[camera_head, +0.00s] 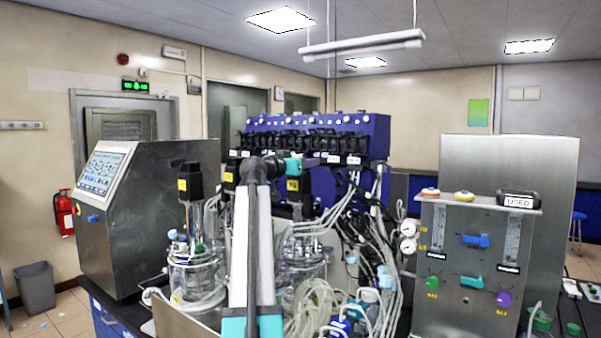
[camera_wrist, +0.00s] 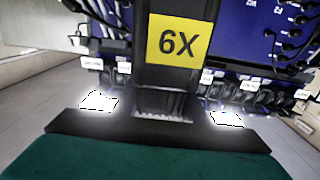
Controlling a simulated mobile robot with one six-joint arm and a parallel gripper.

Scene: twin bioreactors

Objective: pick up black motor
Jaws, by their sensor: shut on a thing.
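A black motor (camera_head: 297,188) with a yellow label is at the end of my arm, above the right glass vessel (camera_head: 302,250). In the wrist view the black motor (camera_wrist: 178,70) is close up, and its yellow label reads 6X. My gripper (camera_head: 293,167), with teal parts, is shut on the motor's upper end. Its fingertips are hard to make out. I cannot tell whether the motor is seated on the vessel or raised off it. Another black motor (camera_head: 190,182) with a yellow label stands upright over the left glass vessel (camera_head: 193,275). A further yellow-labelled black part (camera_head: 230,178) shows just left of my arm.
A blue rack (camera_head: 375,135) with black cables stands behind. Many pale tubes (camera_head: 335,300) crowd the right vessel. A steel console with a screen (camera_head: 103,172) is at left. A steel gas panel (camera_head: 460,260) with valves is at right. My arm hides the middle between the vessels.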

